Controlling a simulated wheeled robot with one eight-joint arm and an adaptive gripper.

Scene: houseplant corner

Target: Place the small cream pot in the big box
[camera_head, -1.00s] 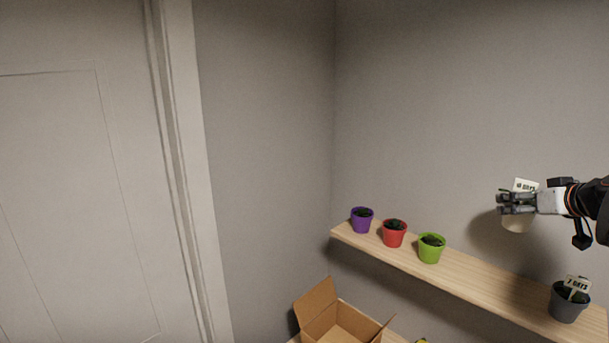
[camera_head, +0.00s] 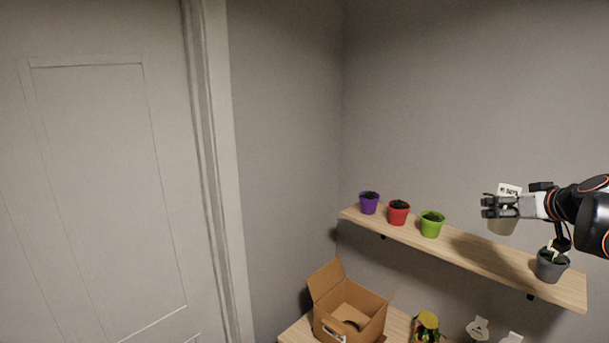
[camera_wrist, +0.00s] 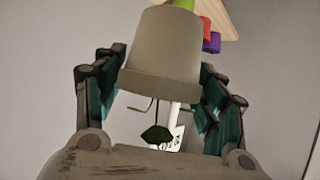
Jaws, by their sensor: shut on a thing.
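The small cream pot (camera_head: 503,226) is held in the air in front of the wall, above the right part of the shelf. A white label stands at its top. My gripper (camera_head: 497,206) is shut around it. In the wrist view the cream pot (camera_wrist: 172,50) sits between the two fingers of my gripper (camera_wrist: 160,90), with a green leaf and the label showing past its rim. The big box (camera_head: 377,308) is an open cardboard box on the lower surface, below and left of my gripper. Its flaps stand open and part of its inside shows.
The wooden shelf (camera_head: 470,247) holds a purple pot (camera_head: 369,204), a red pot (camera_head: 398,214), a green pot (camera_head: 431,227) and a dark grey pot (camera_head: 550,267). A door (camera_head: 105,180) is at left.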

